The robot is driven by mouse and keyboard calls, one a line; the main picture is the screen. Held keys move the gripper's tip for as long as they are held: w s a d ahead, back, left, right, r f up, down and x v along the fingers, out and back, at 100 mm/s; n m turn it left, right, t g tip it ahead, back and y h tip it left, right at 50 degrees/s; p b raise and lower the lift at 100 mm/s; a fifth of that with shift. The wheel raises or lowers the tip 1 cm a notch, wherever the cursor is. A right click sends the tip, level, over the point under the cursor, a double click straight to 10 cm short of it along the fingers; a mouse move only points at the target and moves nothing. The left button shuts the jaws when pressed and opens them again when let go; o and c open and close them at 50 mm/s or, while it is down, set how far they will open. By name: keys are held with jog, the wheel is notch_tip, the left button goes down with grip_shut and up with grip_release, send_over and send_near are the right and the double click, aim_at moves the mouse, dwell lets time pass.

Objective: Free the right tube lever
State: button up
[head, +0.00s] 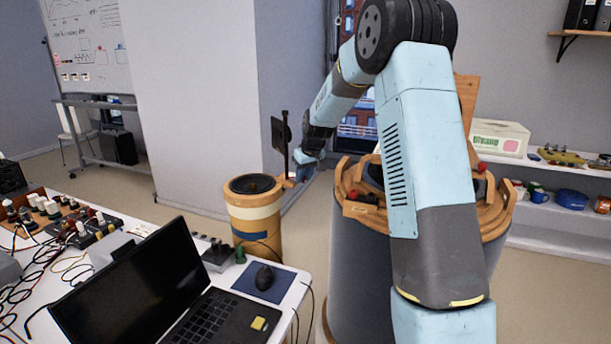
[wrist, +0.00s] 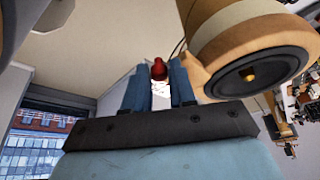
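The tube (head: 255,215) is an upright tan cylinder with a cream band and a dark speaker cone on top, beside the desk. A wooden arm (head: 290,182) juts from its right side near the top. My gripper (head: 304,160) is just right of that side, small in the head view. In the wrist view the tube (wrist: 240,45) is at the upper right. A red-tipped lever (wrist: 158,69) shows between the two blue fingers of my gripper (wrist: 157,84). The fingers stand apart with a gap between them; I see no clear contact with the lever.
A white desk holds a laptop (head: 175,285), a mouse (head: 264,277) and cabled devices at the left. A wooden-topped round structure with red knobs (head: 481,167) stands behind my arm. A shelf with a box (head: 500,138) is at the right.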

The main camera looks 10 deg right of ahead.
grip_shut()
jog(key=shift+d, duration=0.2)
jog(key=shift+w+n+g+y, duration=0.6)
jog(key=shift+w+n, duration=0.25)
jog(key=shift+n, duration=1.45)
jog(key=shift+w+n+g+y, duration=0.45)
jog(key=shift+w+n+g, duration=0.35)
jog(key=shift+n, duration=1.5)
jog(key=shift+w+n+g+y, duration=0.6)
jog(key=shift+w+n, duration=0.25)
jog(key=shift+n, duration=1.45)
